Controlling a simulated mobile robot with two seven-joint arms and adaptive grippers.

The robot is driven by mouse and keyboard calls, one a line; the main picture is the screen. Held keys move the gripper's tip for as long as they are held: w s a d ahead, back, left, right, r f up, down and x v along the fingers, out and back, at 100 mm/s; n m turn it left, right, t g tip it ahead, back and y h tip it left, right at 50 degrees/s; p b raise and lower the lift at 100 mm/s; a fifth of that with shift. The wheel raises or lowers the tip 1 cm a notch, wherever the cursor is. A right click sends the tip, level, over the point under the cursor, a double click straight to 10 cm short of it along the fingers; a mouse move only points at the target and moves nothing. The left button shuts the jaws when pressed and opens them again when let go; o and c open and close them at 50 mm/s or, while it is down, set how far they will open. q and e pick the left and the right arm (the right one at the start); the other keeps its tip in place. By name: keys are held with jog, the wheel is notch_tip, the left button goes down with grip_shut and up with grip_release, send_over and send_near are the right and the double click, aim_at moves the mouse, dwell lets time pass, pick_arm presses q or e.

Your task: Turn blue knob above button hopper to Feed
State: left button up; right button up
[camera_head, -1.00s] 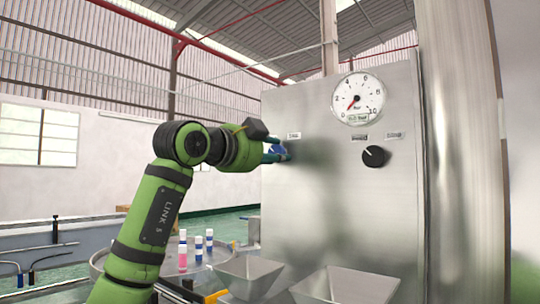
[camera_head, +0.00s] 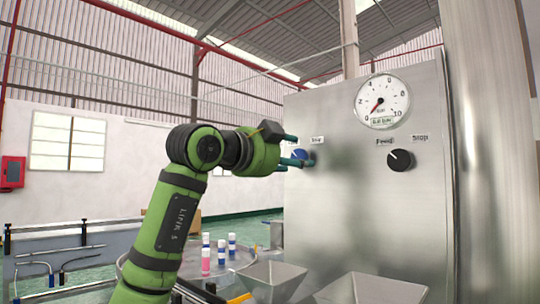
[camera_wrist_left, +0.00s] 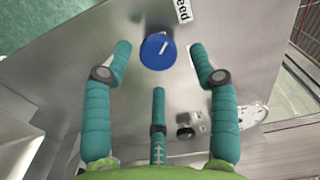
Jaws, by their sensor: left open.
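The blue knob (camera_head: 300,154) is on the steel panel (camera_head: 345,200), under a small white label (camera_head: 317,139). My left gripper (camera_head: 290,150) is at it, with teal fingers partly covering it in the head view. In the left wrist view the blue knob (camera_wrist_left: 153,54) sits between the two outer fingers, with visible gaps on both sides. Its white mark slants to the upper right, roughly toward a partly cut-off label ending in "eed" (camera_wrist_left: 183,10). The left gripper is open; contact with the panel cannot be told. My right gripper is not in view.
A black knob (camera_head: 401,160) with two labels sits right of the blue one, under a round gauge (camera_head: 382,101). Two steel hoppers (camera_head: 270,280) stand below the panel. Several small bottles (camera_head: 206,260) stand on a round table behind my arm.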

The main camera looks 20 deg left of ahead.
pick_arm(q)
jog(key=v, duration=0.9)
jog(key=shift+s, duration=0.3)
